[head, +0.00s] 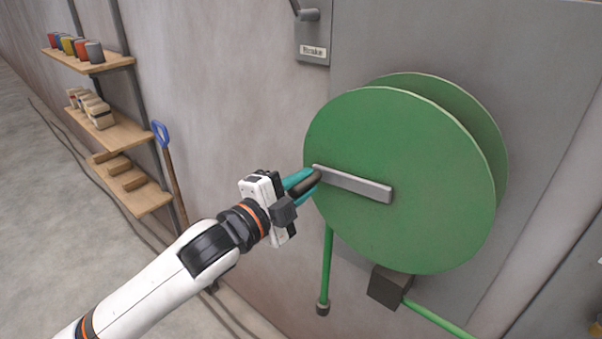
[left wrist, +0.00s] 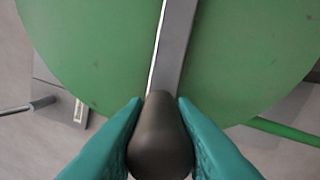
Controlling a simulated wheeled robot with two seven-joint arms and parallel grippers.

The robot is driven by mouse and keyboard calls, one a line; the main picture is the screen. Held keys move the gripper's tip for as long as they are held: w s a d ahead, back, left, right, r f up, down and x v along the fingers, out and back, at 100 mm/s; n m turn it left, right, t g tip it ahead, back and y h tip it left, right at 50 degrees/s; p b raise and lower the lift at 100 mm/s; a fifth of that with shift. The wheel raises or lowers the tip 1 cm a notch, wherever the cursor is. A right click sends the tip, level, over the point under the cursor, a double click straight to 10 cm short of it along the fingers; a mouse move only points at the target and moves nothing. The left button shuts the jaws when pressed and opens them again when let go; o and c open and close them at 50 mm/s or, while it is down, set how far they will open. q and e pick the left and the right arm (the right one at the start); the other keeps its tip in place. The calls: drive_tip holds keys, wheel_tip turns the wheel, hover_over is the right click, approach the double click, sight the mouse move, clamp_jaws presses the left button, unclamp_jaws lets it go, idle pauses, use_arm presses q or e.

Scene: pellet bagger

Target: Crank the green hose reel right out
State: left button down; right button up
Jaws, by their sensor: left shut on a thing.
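The green hose reel (head: 400,225) is mounted on the wall, with a second green disc behind the front one. A grey crank arm (head: 355,185) runs from near the front disc's middle to its left edge. A dark crank handle (head: 305,184) stands out from the arm's outer end. My left gripper (head: 303,182) has teal fingers shut on this handle. In the left wrist view the fingers press on both sides of the dark handle (left wrist: 160,140), with the crank arm (left wrist: 172,45) beyond. A green hose (head: 327,262) hangs below the reel. My right gripper is not in view.
A lever plate labelled "Brake" (head: 312,38) is on the wall above left of the reel. A dark block (head: 388,287) sits under the reel by another green hose stretch.

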sight(338, 213)
use_arm(q)
drive_tip(key=f+n, duration=0.1)
drive_tip(key=d+f+n, duration=0.1)
drive_tip(key=f+n, duration=0.1)
drive_tip(key=s+f+n, duration=0.1)
drive_tip(key=shift+d+f+n, duration=0.2)
drive_tip(key=shift+f+n, duration=0.1)
drive_tip(key=shift+f, duration=0.05)
drive_tip(key=f+n, duration=0.1)
drive_tip(key=s+d+f+n, duration=0.1)
drive_tip(key=shift+d+n, duration=0.2)
drive_tip(key=shift+n, duration=0.1)
drive_tip(key=shift+s+d+f+n, duration=0.2)
drive_tip(key=shift+d+f+n, duration=0.2)
drive_tip(key=shift+n, duration=0.2)
drive_tip(key=c, duration=1.4)
unclamp_jaws()
drive_tip(key=shift+o, duration=1)
drive_tip(key=shift+d, duration=0.15)
drive_tip(key=shift+f, duration=0.1)
